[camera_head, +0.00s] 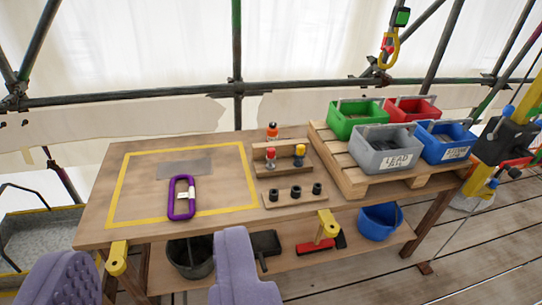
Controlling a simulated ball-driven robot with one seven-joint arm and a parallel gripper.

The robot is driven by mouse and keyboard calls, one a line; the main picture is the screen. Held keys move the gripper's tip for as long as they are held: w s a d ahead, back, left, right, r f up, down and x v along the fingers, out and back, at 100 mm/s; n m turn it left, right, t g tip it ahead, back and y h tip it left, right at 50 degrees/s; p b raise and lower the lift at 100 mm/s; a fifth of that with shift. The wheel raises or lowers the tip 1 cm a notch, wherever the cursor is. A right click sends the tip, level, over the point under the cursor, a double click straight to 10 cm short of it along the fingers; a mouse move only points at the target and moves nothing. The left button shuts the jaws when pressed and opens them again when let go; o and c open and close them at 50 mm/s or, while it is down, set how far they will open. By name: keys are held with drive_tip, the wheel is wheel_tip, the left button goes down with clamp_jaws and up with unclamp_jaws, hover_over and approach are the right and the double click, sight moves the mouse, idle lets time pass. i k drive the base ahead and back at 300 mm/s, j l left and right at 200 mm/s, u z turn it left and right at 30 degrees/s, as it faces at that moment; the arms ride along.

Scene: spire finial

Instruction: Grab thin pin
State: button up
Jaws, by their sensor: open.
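Two small upright pieces, one with a red top (270,155) and one with a yellow top (299,154), stand at a wooden rack (283,168) on the workbench. The yellow one looks wider. I cannot tell for certain which is the thin pin; their lower parts are small and partly hidden. My gripper (153,245) shows as two lavender padded fingers at the bottom left, wide apart with nothing between them. It is in front of the bench's near edge, well short of the rack and to its left.
A purple ring-shaped link (182,208) lies inside a yellow-outlined area on the workbench (128,226). A strip with three black sockets (294,199) lies before the rack. An orange-capped bottle (272,130) stands behind. Green (352,126), red, grey and blue bins stand on a pallet (351,180) at right.

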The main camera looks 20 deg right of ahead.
sight(271, 151)
drive_tip(key=i+z, duration=0.25)
drive_tip(key=i, duration=0.25)
drive_tip(key=i+z, duration=0.2)
drive_tip(key=i, duration=0.25)
drive_tip(key=i+j+z, duration=0.25)
drive_tip(key=i, duration=0.25)
drive_tip(key=i+j+z, duration=0.2)
drive_tip(key=i, duration=0.25)
drive_tip(key=i+j+z, duration=0.25)
drive_tip(key=i, duration=0.25)
